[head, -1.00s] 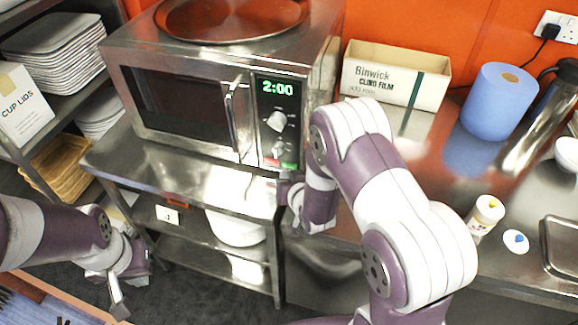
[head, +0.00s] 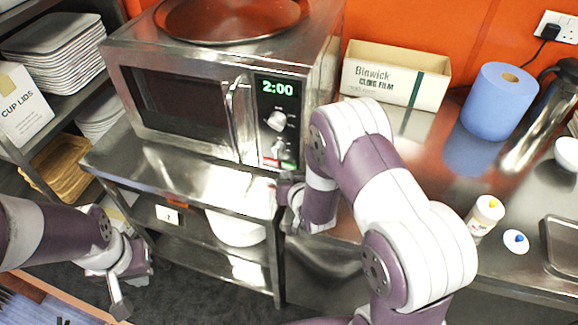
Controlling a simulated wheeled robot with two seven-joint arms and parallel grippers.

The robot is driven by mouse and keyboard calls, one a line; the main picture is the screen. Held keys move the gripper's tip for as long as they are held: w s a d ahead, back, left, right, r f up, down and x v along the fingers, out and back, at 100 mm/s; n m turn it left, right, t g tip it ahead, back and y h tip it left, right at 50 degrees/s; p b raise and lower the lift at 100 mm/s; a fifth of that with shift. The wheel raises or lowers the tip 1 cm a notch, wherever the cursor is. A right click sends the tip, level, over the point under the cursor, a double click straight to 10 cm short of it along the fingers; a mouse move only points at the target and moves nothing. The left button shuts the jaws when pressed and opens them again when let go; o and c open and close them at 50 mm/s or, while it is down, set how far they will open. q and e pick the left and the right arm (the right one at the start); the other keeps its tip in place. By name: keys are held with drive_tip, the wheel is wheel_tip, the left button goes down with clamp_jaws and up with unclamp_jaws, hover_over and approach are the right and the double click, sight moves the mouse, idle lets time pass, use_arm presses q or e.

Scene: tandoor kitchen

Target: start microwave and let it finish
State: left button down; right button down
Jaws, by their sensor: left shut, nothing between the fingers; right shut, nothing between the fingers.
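The steel microwave (head: 215,55) stands on a steel table with its door (head: 180,105) shut. Its control panel (head: 279,95) shows 2:00 in green digits above a knob (head: 277,121). A red and green button strip (head: 272,160) shows at the panel's foot, partly unclear. My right gripper (head: 287,182) is shut and empty, just below the panel's lower right corner; its fingertips are hard to make out, and I cannot tell whether they touch anything. My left gripper (head: 120,308) is shut and empty, low at the left, away from the microwave.
A round metal tray (head: 232,18) lies on the microwave. A cling film box (head: 395,75), a blue paper roll (head: 500,102) and a small bottle (head: 485,216) stand on the right counter. Shelves with plates (head: 60,50) and a cup lids box (head: 22,100) are at left.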

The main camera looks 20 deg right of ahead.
drive_tip(key=shift+w+d, duration=0.1)
drive_tip(key=shift+w, duration=0.05)
drive_tip(key=shift+w+d, duration=0.15)
drive_tip(key=shift+w, duration=0.05)
idle(0.3)
